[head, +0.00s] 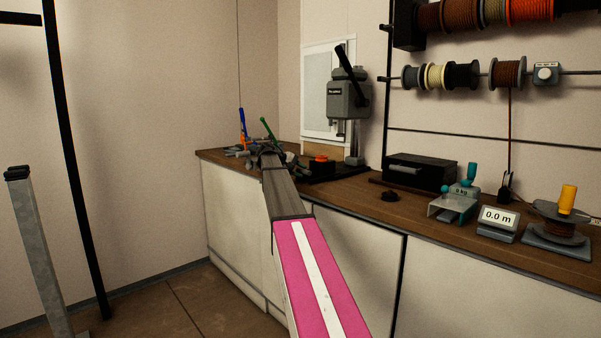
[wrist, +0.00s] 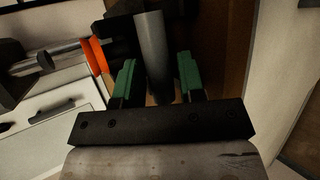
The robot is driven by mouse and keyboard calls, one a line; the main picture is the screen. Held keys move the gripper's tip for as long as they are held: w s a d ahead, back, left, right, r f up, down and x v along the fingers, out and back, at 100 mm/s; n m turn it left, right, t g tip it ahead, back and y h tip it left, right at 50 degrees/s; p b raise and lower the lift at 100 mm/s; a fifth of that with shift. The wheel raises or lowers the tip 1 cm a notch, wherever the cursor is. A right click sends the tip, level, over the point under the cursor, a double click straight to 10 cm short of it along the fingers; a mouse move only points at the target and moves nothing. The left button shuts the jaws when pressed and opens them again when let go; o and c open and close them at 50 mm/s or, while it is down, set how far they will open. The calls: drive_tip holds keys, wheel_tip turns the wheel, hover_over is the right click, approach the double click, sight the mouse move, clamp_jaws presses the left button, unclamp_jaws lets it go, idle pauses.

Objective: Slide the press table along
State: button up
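The grey press (head: 348,100) with a black lever stands on the workbench against the wall. At its foot is a black block with an orange-red top (head: 320,160); I cannot tell whether this is the press table. My gripper (head: 268,150) is over the far end of the bench, left of the press, small and partly hidden by my arm. In the wrist view its two green fingers (wrist: 157,78) are apart, with a grey cylinder (wrist: 150,45) between them or just beyond. Narrow gaps show beside the cylinder; contact is unclear. An orange ring (wrist: 97,55) on a metal shaft lies left of the fingers.
Spools hang above. A metal post (head: 38,255) stands at left. Open floor (head: 165,300) lies before the bench.

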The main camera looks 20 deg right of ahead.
drive_tip(key=v, duration=1)
drive_tip(key=shift+a+r, duration=0.2)
drive_tip(key=shift+a, duration=0.15)
drive_tip(key=s+a+f+t+y, duration=0.1)
drive_tip(key=s+a+f+y, duration=0.3)
drive_tip(key=f, duration=0.7)
drive_tip(key=s+a+f+n, duration=0.1)
drive_tip(key=s+a+f, duration=0.2)
drive_tip(key=s+f, duration=0.6)
drive_tip(key=s+a+f+t+y, duration=0.1)
drive_tip(key=s+a+f+y, duration=0.15)
drive_tip(key=f, duration=0.95)
drive_tip(key=s+a+f+y, duration=0.1)
drive_tip(key=s+a+f, duration=0.3)
drive_tip(key=s, duration=0.3)
drive_tip(key=s+a+f+m+y, duration=0.1)
drive_tip(key=s+a+f+y, duration=0.1)
drive_tip(key=s+a+f, duration=0.2)
drive_tip(key=s+a+f+m+y, duration=0.1)
drive_tip(key=s+a+f, duration=0.3)
drive_tip(key=s+f, duration=0.4)
drive_tip(key=s+y, duration=0.1)
drive_tip(key=s, duration=0.2)
drive_tip(key=shift+s+f+g, duration=0.3)
drive_tip(key=shift+s+f, duration=0.05)
drive_tip(key=shift+s, duration=0.05)
